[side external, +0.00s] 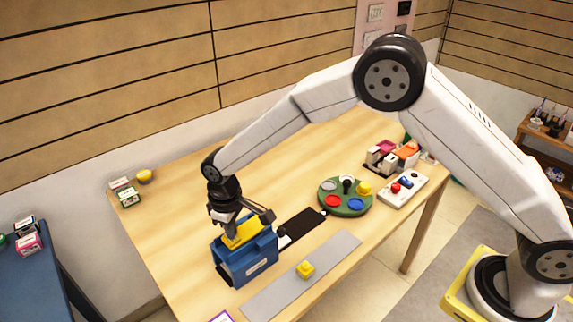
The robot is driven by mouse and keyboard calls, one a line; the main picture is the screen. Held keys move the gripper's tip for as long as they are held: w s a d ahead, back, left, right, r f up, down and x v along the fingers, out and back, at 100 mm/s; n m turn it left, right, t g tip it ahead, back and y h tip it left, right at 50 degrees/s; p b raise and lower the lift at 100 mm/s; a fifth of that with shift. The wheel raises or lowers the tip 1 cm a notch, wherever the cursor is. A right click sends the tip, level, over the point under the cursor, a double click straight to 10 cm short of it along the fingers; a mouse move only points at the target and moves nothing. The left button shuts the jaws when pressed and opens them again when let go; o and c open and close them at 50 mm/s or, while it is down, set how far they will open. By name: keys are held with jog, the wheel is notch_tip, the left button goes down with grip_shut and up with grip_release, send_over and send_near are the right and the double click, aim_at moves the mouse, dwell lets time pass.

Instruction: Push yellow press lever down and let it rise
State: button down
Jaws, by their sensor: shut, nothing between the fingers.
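The yellow press lever (243,233) sits at the top of a blue press box (249,265) with a pale label on its front, near the left front of the wooden table. My gripper (243,218) is shut and empty, pointing down just above the lever. I cannot tell whether the fingertips touch the lever. The gripper hides part of the lever's back end.
A black mat (303,226), a round green tray (345,208) and a white panel with a red button (403,190) lie to the right. The table's left middle is clear.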

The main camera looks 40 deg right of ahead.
jog(key=shift+d+f, duration=0.2)
jog(key=shift+f, duration=1)
dwell(0.6)
jog(key=shift+a+r, duration=0.2)
jog(key=shift+r, duration=2)
jog(key=shift+a+r, duration=0.15)
jog(key=shift+r, duration=2)
